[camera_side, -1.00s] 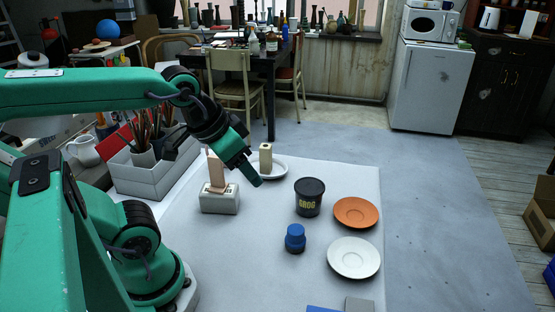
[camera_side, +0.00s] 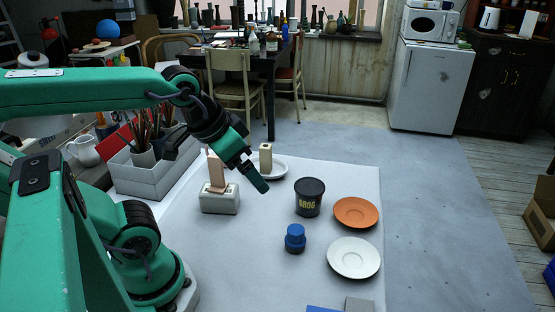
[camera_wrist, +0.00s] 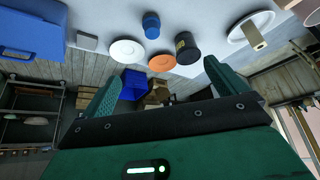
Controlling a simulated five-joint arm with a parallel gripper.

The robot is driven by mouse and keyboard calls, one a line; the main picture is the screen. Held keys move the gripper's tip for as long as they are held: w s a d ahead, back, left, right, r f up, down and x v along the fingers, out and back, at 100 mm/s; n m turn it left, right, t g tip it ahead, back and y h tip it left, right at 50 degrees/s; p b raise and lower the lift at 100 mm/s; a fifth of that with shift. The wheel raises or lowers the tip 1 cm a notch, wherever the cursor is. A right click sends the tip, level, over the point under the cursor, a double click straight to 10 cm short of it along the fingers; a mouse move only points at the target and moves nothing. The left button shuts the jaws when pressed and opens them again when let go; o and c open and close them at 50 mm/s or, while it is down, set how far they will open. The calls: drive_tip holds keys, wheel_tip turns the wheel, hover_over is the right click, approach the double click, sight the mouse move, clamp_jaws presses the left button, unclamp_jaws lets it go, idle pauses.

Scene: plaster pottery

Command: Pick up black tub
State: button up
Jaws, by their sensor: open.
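The black tub (camera_side: 309,197) with a dark lid and "GROG" lettering stands upright on the white work surface (camera_side: 270,245). It also shows in the wrist view (camera_wrist: 187,50), near the top and right of centre. My gripper (camera_side: 262,184) is in the air to the left of the tub in the side view, apart from it. In the wrist view my gripper (camera_wrist: 163,84) has its two green fingers spread wide with nothing between them. In the side view one finger mostly hides the other.
An orange saucer (camera_side: 356,212) is close to the tub's right, with a white saucer (camera_side: 353,257) nearer. A blue-topped jar (camera_side: 295,237) stands in front of the tub. A cream block stands on a white plate (camera_side: 281,166) behind. A wooden piece on a pale block (camera_side: 220,203) stands left.

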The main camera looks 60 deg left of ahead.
drive_tip(key=m+g, duration=0.4)
drive_tip(key=g, duration=0.1)
hover_over(310, 186)
drive_tip(key=f, duration=1.2)
drive_tip(key=shift+s+d+f, duration=0.15)
drive_tip(key=shift+s+f, duration=0.05)
drive_tip(key=shift+f, duration=0.15)
drive_tip(key=shift+w+f+m+g, duration=0.25)
drive_tip(key=shift+f+m+g, duration=0.05)
drive_tip(key=shift+f, duration=1.4)
drive_tip(key=shift+a+f, duration=0.2)
drive_tip(key=shift+f, duration=2.4)
